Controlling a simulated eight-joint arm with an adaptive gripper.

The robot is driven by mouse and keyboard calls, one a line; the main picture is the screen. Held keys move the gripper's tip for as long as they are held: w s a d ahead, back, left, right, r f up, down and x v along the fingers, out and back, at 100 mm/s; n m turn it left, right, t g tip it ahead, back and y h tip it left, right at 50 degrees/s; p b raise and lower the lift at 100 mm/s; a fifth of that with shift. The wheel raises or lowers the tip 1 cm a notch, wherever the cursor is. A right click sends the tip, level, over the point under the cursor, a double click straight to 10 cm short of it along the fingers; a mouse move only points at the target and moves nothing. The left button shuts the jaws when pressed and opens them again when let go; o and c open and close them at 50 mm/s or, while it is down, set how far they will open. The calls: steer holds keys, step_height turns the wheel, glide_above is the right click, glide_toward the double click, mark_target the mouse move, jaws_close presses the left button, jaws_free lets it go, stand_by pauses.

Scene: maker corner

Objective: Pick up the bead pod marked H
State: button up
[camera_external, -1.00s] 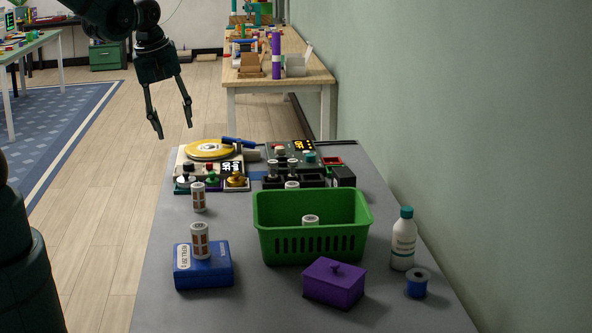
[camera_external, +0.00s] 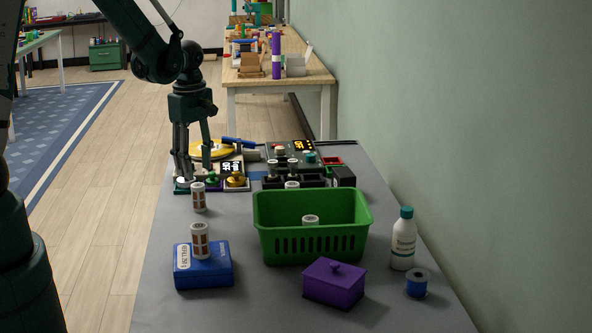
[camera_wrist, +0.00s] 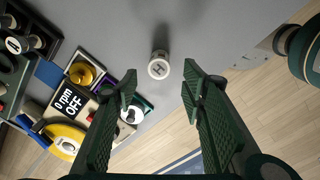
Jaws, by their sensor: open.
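A white-capped bead pod (camera_external: 198,198) with brown-red windows stands upright on the grey table, left of the green basket. In the wrist view the cap of a pod (camera_wrist: 158,68), which looks like this same one, carries a mark that appears to be H. My gripper (camera_external: 194,178) is open and empty, pointing down, a little behind and above this pod. In the wrist view the pod lies just beyond the gap between my fingertips (camera_wrist: 160,82), not between the fingers.
Another pod (camera_external: 201,241) stands on a blue box (camera_external: 205,277). A green basket (camera_external: 314,246) holds a pod (camera_external: 310,220). More pods stand behind the basket. A purple lidded box (camera_external: 334,284), white bottle (camera_external: 403,240) and blue spool (camera_external: 416,284) stand right. A control panel (camera_external: 232,168) lies behind.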

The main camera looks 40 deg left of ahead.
mark_target(199, 195)
steer(key=shift+w+f+n, duration=0.25)
steer(key=shift+f+n, duration=0.15)
steer(key=shift+f, duration=0.55)
steer(key=shift+f+b, duration=0.3)
steer(key=shift+f, duration=0.95)
steer(key=shift+f+b, duration=0.7)
steer(key=shift+f, duration=1.95)
steer(key=shift+s, duration=0.1)
steer(key=c, duration=1)
